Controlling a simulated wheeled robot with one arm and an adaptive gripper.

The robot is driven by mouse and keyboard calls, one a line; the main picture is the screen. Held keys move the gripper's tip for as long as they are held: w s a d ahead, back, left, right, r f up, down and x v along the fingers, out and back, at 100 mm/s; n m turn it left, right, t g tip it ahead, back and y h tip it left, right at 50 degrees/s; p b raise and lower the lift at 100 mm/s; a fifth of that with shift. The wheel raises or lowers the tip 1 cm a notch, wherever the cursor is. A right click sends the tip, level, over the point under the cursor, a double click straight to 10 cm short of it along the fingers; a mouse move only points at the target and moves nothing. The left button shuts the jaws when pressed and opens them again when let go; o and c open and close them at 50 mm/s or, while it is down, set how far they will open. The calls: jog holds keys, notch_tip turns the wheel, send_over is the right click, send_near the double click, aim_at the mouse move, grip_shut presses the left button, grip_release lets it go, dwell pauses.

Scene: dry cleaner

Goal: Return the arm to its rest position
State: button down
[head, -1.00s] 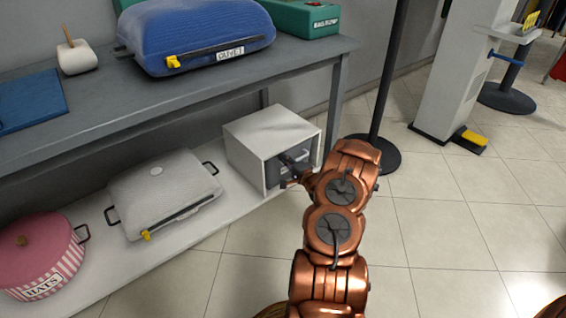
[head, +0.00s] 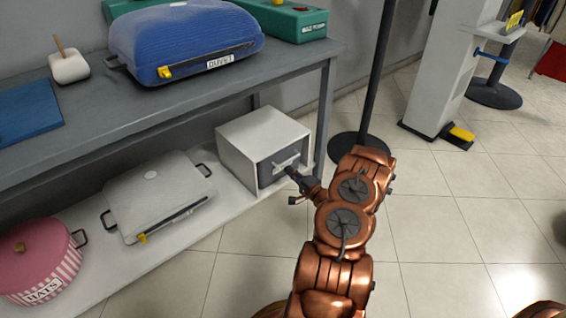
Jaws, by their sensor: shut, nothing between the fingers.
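My copper-coloured arm reaches up from the bottom of the head view. My gripper (head: 293,186) is dark and small at its end, in front of the white box (head: 262,140) on the lower shelf. The box has a grey drawer front (head: 283,165) with a light handle, and the drawer looks shut. The fingers are shut and hold nothing that I can see. The fingertips overlap the lower right of the drawer front in the picture; whether they touch it I cannot tell.
The grey table (head: 200,105) stands over the lower shelf (head: 130,262), with a blue duvet bag (head: 185,42) on top. A grey case (head: 158,195) and a pink hat box (head: 40,260) sit below. A black post base (head: 350,147) stands behind my arm. Tiled floor (head: 450,220) is open at right.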

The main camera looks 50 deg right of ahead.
jog(key=s, duration=0.3)
jog(key=s+p, duration=0.1)
jog(key=s, duration=0.1)
jog(key=shift+s+a+f, duration=0.15)
jog(key=shift+a+f, duration=0.1)
jog(key=shift+a, duration=0.15)
